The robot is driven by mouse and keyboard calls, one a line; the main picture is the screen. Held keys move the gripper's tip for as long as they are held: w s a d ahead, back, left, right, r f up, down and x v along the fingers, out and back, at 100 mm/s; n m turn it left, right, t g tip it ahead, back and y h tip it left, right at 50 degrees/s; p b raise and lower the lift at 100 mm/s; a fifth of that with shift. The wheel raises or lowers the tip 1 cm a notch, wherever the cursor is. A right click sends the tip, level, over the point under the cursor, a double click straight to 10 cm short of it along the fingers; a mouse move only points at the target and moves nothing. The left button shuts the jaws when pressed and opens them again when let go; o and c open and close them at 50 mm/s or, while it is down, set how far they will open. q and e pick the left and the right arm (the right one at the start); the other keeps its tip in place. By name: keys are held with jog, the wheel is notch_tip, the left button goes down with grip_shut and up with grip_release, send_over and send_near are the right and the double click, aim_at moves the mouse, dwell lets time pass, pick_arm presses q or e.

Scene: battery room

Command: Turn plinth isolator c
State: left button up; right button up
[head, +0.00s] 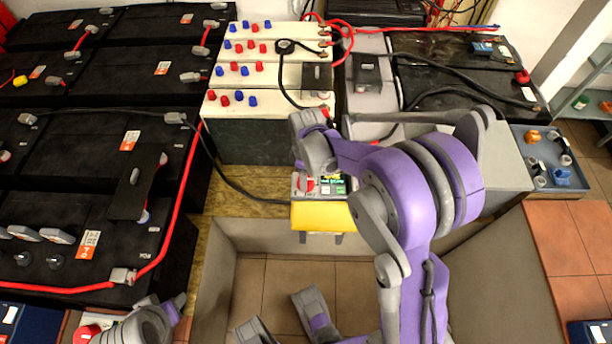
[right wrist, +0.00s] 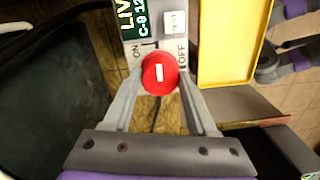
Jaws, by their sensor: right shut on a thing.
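The plinth isolator is a red round knob (right wrist: 160,73) with a short white mark. The mark stands upright in the right wrist view, between the printed words ON and OFF. A green display (right wrist: 136,20) beyond it reads LIVE and part of a code starting with C. In the head view the panel (head: 338,188) sits above a yellow box (head: 320,217). My right gripper (right wrist: 158,88) has its grey fingers on both sides of the knob and is shut on it. In the head view my right wrist partly covers the area.
Black battery blocks (head: 70,155) with red cables fill the left. A cream block (head: 262,75) with red and blue caps stands behind the panel. A black cable (head: 240,188) runs to the panel. A blue tray (head: 552,185) lies at the right.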

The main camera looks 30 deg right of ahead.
jog(key=shift+m, duration=0.3)
jog(key=m, duration=0.3)
jog(key=shift+m, duration=0.3)
jog(key=m, duration=0.4)
jog(key=shift+m+b, duration=0.3)
jog(key=shift+b, duration=0.1)
jog(key=m, duration=0.4)
jog(key=shift+m, duration=0.3)
jog(key=shift+m+b, duration=0.3)
jog(key=shift+m, duration=1.9)
jog(key=o, duration=1.4)
jog(key=shift+c, duration=0.2)
